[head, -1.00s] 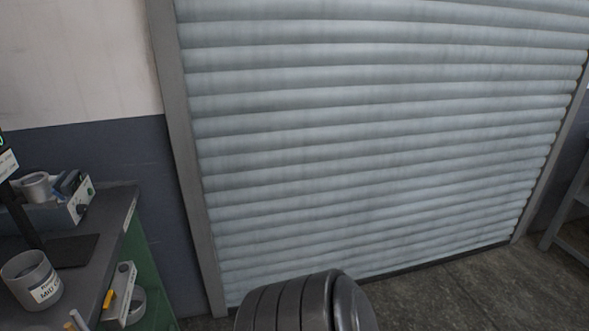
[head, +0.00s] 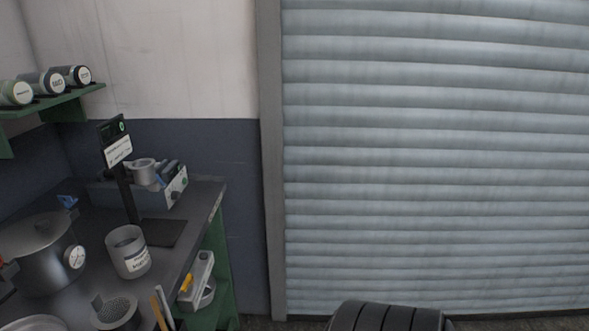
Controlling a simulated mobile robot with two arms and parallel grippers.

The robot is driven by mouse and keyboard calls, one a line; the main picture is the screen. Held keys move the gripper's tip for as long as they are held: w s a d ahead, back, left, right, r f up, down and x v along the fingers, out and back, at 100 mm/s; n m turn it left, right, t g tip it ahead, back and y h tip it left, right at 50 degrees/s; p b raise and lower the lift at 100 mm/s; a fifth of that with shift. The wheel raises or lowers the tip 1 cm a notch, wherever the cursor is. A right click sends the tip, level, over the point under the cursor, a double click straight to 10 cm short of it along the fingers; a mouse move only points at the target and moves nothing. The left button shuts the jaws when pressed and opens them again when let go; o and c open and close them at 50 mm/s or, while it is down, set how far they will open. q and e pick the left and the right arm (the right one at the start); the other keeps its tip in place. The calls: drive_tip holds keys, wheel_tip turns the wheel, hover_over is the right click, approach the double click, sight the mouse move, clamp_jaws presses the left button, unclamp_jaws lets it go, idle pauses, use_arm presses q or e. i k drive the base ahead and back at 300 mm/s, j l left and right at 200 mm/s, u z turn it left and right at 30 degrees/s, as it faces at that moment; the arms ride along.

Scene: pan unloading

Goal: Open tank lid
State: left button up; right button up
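A grey metal tank (head: 45,262) with a round dial on its side stands on the dark workbench at the lower left in the head view. Its lid (head: 36,232) appears to rest on top, shut; the tank's left side is cut off by the frame edge. Neither of my grippers is in view.
The workbench (head: 190,215) holds a labelled grey cup (head: 128,252), a perforated metal cup (head: 114,312), a black stand with a display (head: 117,148) and a scale-like box (head: 172,190). Jars sit on a green shelf (head: 75,98). A roller shutter (head: 430,150) fills the right.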

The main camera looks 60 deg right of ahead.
sight(31, 237)
drive_tip(key=l, duration=0.65)
drive_tip(key=k+l+u, duration=0.1)
drive_tip(key=l, duration=1.15)
drive_tip(key=k+u, duration=0.05)
